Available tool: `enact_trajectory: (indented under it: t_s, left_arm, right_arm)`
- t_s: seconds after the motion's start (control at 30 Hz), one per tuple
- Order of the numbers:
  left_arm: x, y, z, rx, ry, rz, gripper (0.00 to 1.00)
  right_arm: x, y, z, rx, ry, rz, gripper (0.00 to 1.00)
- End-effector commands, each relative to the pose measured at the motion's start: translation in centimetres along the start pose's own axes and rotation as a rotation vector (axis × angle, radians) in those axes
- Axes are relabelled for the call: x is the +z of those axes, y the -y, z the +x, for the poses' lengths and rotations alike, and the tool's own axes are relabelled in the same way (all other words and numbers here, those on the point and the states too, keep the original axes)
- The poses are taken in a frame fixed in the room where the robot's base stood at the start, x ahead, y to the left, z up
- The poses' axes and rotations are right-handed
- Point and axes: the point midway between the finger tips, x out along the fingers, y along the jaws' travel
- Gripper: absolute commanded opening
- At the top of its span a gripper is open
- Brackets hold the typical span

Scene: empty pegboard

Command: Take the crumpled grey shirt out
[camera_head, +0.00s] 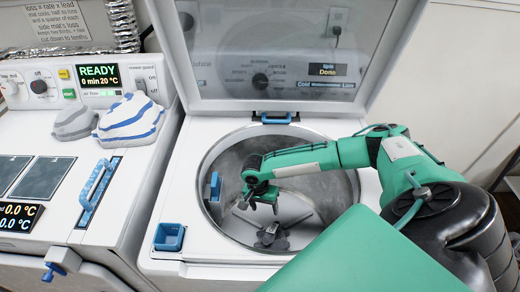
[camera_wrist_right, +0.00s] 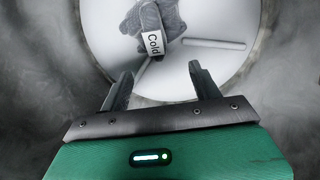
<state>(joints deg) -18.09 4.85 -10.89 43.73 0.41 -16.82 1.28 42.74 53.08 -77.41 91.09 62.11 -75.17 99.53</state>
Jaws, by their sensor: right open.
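A crumpled grey cloth, which looks like the shirt (camera_head: 271,238), lies at the bottom of the open washer's round metal drum (camera_head: 335,185). My left gripper does not show.
The raised lid (camera_head: 290,90) stands behind the drum. On the machine to the left lie a folded grey cloth (camera_head: 75,123) and a blue-striped white cloth (camera_head: 128,118). The drum's rim surrounds my right arm.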

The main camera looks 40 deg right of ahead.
Motion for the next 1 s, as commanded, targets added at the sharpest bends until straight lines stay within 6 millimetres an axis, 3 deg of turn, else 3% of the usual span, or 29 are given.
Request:
enact_trajectory:
  t_s: [0.13,0.27,0.7,1.0]
  left_arm:
    - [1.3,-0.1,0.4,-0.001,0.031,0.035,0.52]
    - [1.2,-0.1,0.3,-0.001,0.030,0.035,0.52]
    - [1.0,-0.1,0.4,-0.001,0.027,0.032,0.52]
    - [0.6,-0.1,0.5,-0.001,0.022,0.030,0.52]
  right_arm:
    - [0.2,-0.6,1.2,0.030,0.002,0.009,0.64]
    - [0.2,-0.6,2.5,0.030,0.003,0.010,0.64]
    - [0.3,-0.7,10.9,0.028,0.002,0.007,0.64]
    - [0.3,-0.8,14.1,0.026,0.003,0.009,0.64]
